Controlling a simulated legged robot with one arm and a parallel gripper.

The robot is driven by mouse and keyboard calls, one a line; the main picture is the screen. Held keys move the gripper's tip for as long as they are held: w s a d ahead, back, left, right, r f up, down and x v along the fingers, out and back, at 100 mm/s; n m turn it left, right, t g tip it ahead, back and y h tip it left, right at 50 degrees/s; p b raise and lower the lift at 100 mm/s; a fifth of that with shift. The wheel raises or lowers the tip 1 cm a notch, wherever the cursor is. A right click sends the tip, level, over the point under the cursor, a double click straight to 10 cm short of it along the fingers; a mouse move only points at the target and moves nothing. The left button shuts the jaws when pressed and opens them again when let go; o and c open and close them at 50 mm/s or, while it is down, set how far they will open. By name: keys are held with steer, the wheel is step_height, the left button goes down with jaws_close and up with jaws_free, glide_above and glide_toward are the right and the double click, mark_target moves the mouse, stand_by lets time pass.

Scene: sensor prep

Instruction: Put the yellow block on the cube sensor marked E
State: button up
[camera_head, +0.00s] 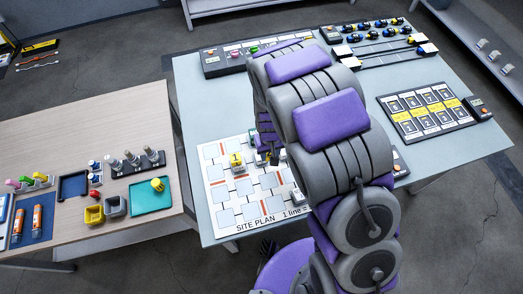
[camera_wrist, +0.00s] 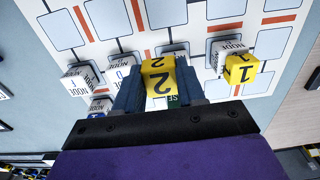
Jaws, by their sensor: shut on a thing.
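My gripper (camera_wrist: 157,82) is shut on a yellow block (camera_wrist: 158,66) marked 2 in the wrist view. A white cube (camera_wrist: 172,48) shows just beyond the held block, mostly hidden by it. A second yellow block (camera_wrist: 241,68) marked 1 sits on a white cube (camera_wrist: 222,50) labelled NODE, to the right of my gripper. More white NODE cubes (camera_wrist: 77,82) stand to the left. I cannot make out a letter E on any cube. In the head view, a yellow block (camera_head: 236,160) shows on the site plan (camera_head: 222,218), and my arm hides much of the gripper.
The site plan lies on a grey table (camera_head: 195,110). A wooden table (camera_head: 110,110) at left holds a teal tray (camera_head: 142,200) with a yellow item, small bins and racks. A panel of black and yellow modules (camera_head: 425,110) and a rack of blue parts (camera_head: 375,40) lie on the right.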

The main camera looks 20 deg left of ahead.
steer(key=a, duration=0.1)
steer(key=w+a, duration=0.1)
steer(key=a, duration=0.1)
steer(key=shift+w+a+f, duration=0.3)
steer(key=shift+w+a, duration=0.05)
steer(key=shift+w, duration=0.05)
steer(key=shift+w+d+r, duration=0.1)
steer(key=shift+d, duration=0.15)
steer(key=shift+d+f, duration=0.15)
steer(key=shift+f, duration=0.15)
step_height(320, 180, down, 3)
steer(key=shift+r+b, duration=0.2)
steer(key=shift+b, duration=0.35)
steer(key=shift+w+a+f, duration=0.1)
steer(key=shift+a+f, duration=0.1)
steer(key=shift+f, duration=0.05)
steer(key=shift+a, duration=0.45)
steer(key=o, duration=0.8)
steer(key=shift+o, duration=1.6)
steer(key=shift+d+r, duration=0.15)
steer(key=shift+d, duration=0.4)
steer(key=shift+a+r, duration=0.25)
steer(key=shift+r, duration=0.05)
step_height(320, 180, up, 11)
steer(key=p, duration=0.2)
steer(key=shift+a+r, duration=0.15)
